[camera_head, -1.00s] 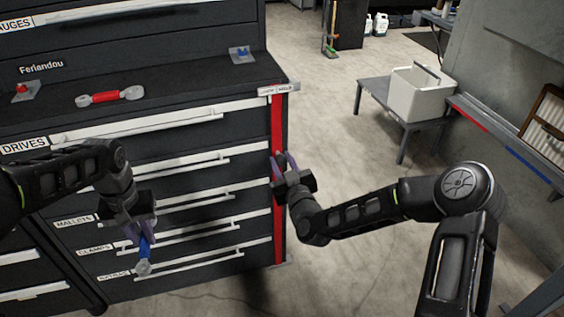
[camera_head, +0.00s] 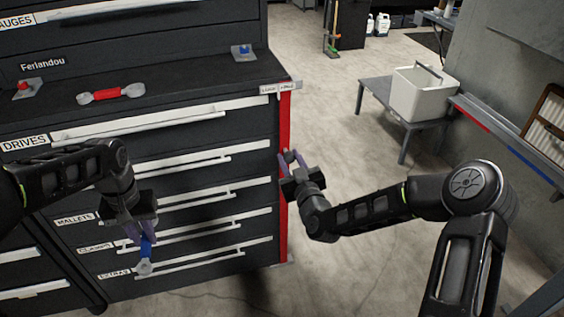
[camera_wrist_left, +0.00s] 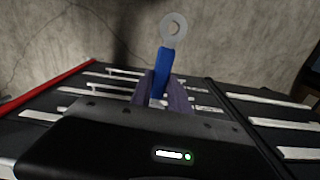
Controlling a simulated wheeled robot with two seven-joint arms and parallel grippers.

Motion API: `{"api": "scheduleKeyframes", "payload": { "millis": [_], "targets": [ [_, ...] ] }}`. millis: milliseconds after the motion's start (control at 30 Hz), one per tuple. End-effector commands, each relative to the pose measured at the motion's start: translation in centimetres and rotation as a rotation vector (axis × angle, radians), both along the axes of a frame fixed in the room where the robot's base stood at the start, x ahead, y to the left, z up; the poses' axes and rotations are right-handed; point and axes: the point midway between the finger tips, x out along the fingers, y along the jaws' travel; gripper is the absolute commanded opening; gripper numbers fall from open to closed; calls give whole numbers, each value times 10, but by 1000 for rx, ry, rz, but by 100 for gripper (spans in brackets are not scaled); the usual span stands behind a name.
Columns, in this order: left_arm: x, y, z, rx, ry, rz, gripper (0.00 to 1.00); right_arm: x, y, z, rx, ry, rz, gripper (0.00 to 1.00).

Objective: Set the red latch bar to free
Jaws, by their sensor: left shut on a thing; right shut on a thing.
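The red latch bar (camera_head: 284,218) stands upright along the right front edge of the dark drawer cabinet. Its top is under a small light label plate (camera_head: 280,88), toward the plate's right part; the lettering is too small to read surely. My right gripper (camera_head: 291,160) is at the bar's mid-height, its purple fingers shut around a small dark knob beside the bar. My left gripper (camera_head: 136,232) is shut on a blue-handled tool (camera_head: 145,252) with a grey ring end, held in front of the lower drawers. The tool also shows in the left wrist view (camera_wrist_left: 162,72).
Drawer handles (camera_head: 160,122) stick out in front. A white bin (camera_head: 418,95) stands on a grey bench at right. The floor between is clear.

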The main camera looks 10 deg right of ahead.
Motion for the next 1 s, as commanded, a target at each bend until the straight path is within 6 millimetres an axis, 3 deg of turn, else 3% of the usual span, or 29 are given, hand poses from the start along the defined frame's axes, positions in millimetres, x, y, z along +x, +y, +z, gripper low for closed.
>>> {"api": "scheduleKeyframes", "payload": {
  "millis": [100, 400, 433, 667, 1000],
  "targets": [
    [0, 0, -7, 0, -1, 0, 0, 1, -19, -1, -4, -2, -6, 0],
    [0, 0, -6, 0, -1, 0, 0, 1, -24, 1, -3, -1, -8, 0],
    [0, 0, -6, 0, -1, 0, 0, 2, -24, 1, -3, -1, -9, 33],
    [0, 0, -6, 0, -1, 0, 0, 1, -23, 0, -2, -1, -7, 52],
    [0, 0, -6, 0, -1, 0, 0, -1, -22, 0, -2, 0, -4, 52]
  ]
}}
